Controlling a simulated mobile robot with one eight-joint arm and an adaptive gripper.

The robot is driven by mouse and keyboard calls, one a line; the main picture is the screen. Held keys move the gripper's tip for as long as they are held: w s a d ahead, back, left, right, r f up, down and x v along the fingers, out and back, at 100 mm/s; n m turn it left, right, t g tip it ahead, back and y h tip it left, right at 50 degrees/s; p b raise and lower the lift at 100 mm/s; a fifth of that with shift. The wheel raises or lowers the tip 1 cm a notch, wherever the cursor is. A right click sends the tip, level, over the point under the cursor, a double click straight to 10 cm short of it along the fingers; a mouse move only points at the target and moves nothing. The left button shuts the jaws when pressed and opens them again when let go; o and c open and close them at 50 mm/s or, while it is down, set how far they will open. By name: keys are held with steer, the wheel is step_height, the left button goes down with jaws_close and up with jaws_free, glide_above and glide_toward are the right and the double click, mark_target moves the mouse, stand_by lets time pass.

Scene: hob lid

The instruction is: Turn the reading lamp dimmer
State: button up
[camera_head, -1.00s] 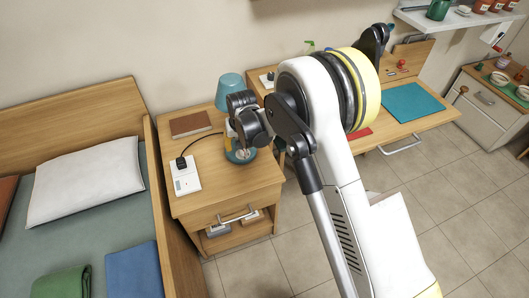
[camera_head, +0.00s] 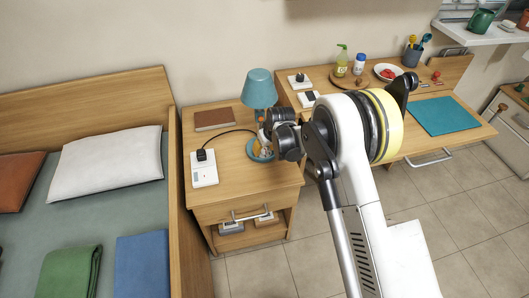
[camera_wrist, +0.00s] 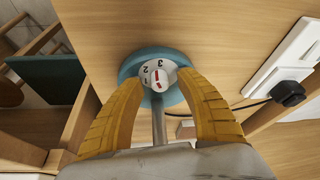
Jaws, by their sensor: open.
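The teal reading lamp (camera_head: 258,88) stands on the bedside table, its round base (camera_wrist: 135,68) partly hidden by my arm in the head view. A grey rod runs down from the dimmer between the fingers. In the head view my gripper (camera_head: 264,138) is beside the lamp, mostly hidden by the wrist.
The bedside table (camera_head: 225,170) also holds a brown book (camera_head: 214,118) and a white socket plate (camera_head: 203,168) with a black plug and cable. The bed (camera_head: 110,215) is at left. A desk (camera_head: 430,145) with a teal mat (camera_head: 444,115) is at right.

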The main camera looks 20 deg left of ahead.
steer(key=shift+a+f, duration=0.1)
steer(key=shift+f, duration=0.1)
jaws_close()
steer(key=shift+m+t+h, duration=0.5)
steer(key=shift+m+h, duration=0.3)
steer(key=shift+m, duration=1.6)
jaws_free()
steer(key=v, duration=1.2)
